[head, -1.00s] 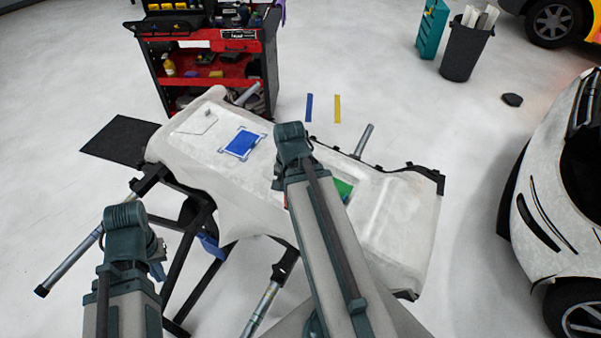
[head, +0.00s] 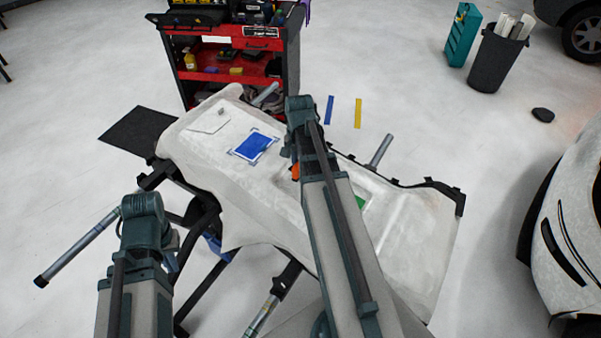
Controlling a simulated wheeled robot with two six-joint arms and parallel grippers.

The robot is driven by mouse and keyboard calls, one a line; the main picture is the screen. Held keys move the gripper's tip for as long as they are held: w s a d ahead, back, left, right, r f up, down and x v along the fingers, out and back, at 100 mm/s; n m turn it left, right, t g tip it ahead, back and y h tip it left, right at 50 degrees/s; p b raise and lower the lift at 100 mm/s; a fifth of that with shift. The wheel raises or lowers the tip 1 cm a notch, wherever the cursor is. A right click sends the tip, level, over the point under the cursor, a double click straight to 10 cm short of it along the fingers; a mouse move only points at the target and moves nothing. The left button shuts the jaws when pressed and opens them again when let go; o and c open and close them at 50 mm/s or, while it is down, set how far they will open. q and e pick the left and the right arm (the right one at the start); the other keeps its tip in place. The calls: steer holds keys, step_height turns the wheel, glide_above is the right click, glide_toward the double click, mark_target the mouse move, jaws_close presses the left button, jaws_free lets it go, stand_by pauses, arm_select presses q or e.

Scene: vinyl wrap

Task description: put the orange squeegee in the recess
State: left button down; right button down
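A small orange piece (head: 295,171), likely the orange squeegee, shows at the left edge of my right arm, over the pale panel (head: 415,240). Most of it is hidden by the arm, so I cannot tell whether it is held or lies on the panel. A recess (head: 376,190) in the panel's right half is partly covered by the same arm. A green piece (head: 360,202) shows at it. My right gripper is hidden behind its arm. My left gripper (head: 172,262) is at the lower left, away from the panel's top, mostly hidden by its arm; its fingers are unclear.
A blue rectangle (head: 254,146) with corner marks lies on the panel's left half. The panel rests on a dark stand (head: 200,290). A red tool cart (head: 240,65) stands behind it, and a white car (head: 570,225) at the right. Open floor lies between.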

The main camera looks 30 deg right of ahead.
steer(key=shift+f+b, duration=1.2)
steer(key=shift+f, duration=0.4)
steer(key=shift+f, duration=0.2)
steer(key=c, duration=0.7)
jaws_free()
steer(key=shift+r, duration=0.1)
steer(key=shift+c, duration=0.2)
step_height(320, 180, up, 12)
steer(key=p, duration=1.2)
steer(key=shift+r, duration=0.2)
